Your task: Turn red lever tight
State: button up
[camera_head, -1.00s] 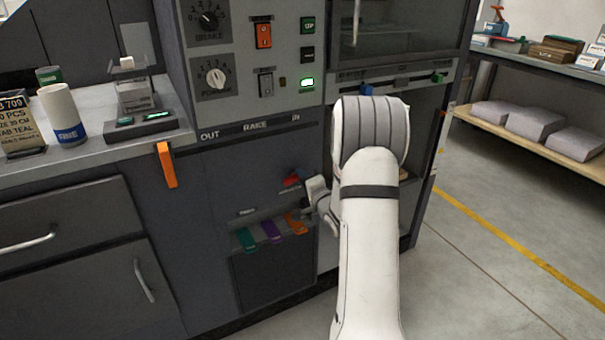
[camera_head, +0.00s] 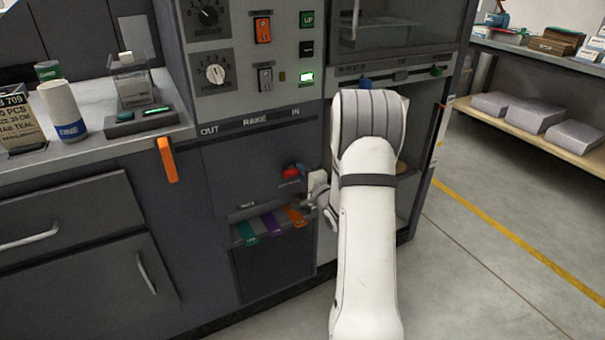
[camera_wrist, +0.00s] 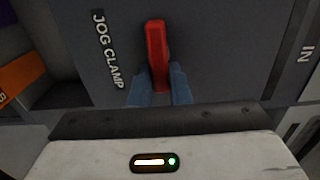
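The red lever (camera_wrist: 156,48) sticks out from a dark panel in the wrist view, beside the white words JOG CLAMP. It stands nearly upright in that picture. My gripper (camera_wrist: 160,84) has one blue fingertip on each side of the lever's lower end, with no clear gap, so it looks shut on it. In the head view the red lever (camera_head: 290,172) is small, low on the machine's front, left of my gripper (camera_head: 304,178). My wrist hides part of the area around it.
Teal (camera_head: 246,233), purple (camera_head: 271,225) and orange (camera_head: 295,216) tabs sit just below the lever. An open bay lies behind my arm. Clear floor (camera_head: 480,270) is at the right.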

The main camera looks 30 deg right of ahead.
jog(key=o, duration=0.4)
jog(key=shift+o, duration=0.2)
jog(key=s+p, duration=0.1)
jog(key=s, duration=0.6)
jog(key=shift+s, duration=0.4)
jog(key=shift+d, duration=0.1)
jog(key=s+a+r+n+g+h+p, duration=0.1)
jog(key=s+a+r+n+g+p, duration=0.1)
jog(key=a+r+n+g+p, duration=0.5)
jog(key=s+a+r+n+h+p, duration=0.1)
jog(key=s+r+h+p, duration=0.1)
jog(key=r+p, duration=0.65)
jog(key=s+a+r+n+g+p, duration=0.2)
jog(key=s+a+r+n, duration=0.1)
jog(key=s, duration=0.4)
jog(key=s+a+r+n+g+y+p, duration=0.1)
jog(key=s+a+r+n+g+p, duration=0.2)
jog(key=s+a+r, duration=0.2)
jog(key=s+a+r+n+g+y+p, duration=0.1)
jog(key=s+a+r+n+g+p, duration=0.2)
jog(key=s+r, duration=0.6)
jog(key=shift+s+a+n, duration=0.4)
jog(key=shift+s+a, duration=0.5)
jog(key=shift+s, duration=0.25)
